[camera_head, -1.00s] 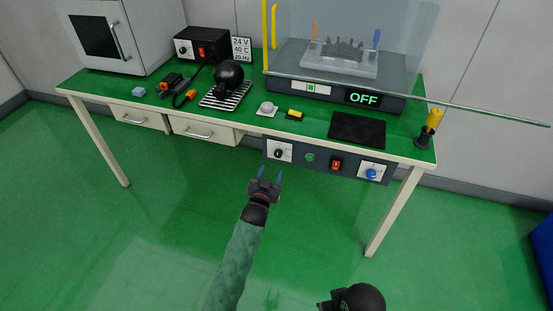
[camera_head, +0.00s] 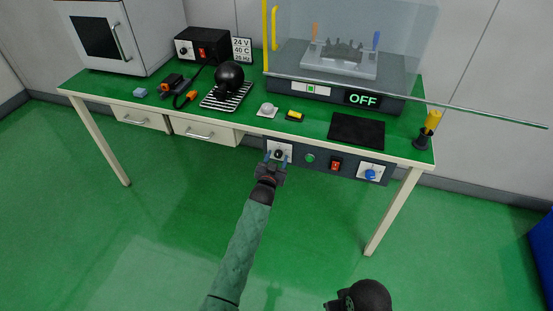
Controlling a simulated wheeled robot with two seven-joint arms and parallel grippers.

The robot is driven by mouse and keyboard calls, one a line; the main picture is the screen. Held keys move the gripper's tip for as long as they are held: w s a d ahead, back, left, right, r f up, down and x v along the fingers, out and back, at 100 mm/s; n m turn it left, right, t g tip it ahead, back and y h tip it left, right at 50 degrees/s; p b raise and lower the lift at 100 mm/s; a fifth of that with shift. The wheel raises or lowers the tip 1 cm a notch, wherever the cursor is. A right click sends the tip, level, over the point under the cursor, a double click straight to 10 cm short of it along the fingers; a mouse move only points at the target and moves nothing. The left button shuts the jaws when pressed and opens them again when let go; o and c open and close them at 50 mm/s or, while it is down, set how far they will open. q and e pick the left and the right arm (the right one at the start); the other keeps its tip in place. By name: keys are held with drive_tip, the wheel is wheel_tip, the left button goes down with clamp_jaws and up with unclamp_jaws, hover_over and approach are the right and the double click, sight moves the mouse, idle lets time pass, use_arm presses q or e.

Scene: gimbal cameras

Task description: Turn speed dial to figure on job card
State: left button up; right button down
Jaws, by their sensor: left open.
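A control panel (camera_head: 322,161) hangs under the bench's front edge. At its left end a black dial (camera_head: 278,154) sits on a white plate. At its right end a blue dial (camera_head: 370,174) sits on another white plate. Their scale marks are too small to read. My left gripper (camera_head: 278,155) is open, its blue fingertips on either side of the black dial in the picture; I cannot tell whether they touch it. The job card (camera_head: 242,50) at the back reads 24 V, 40 C and a blurred Hz figure, perhaps 25 or 20. My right gripper (camera_head: 335,304) shows only partly at the bottom edge.
Between the dials are a green button (camera_head: 310,158) and a red switch (camera_head: 335,163). The machine's display (camera_head: 362,99) reads OFF, under a clear guard (camera_head: 410,50). A black power box (camera_head: 201,45) has its own knob. The floor before the bench is clear.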

use_arm(q)
drive_tip(key=c, duration=1)
drive_tip(key=shift+o, duration=0.2)
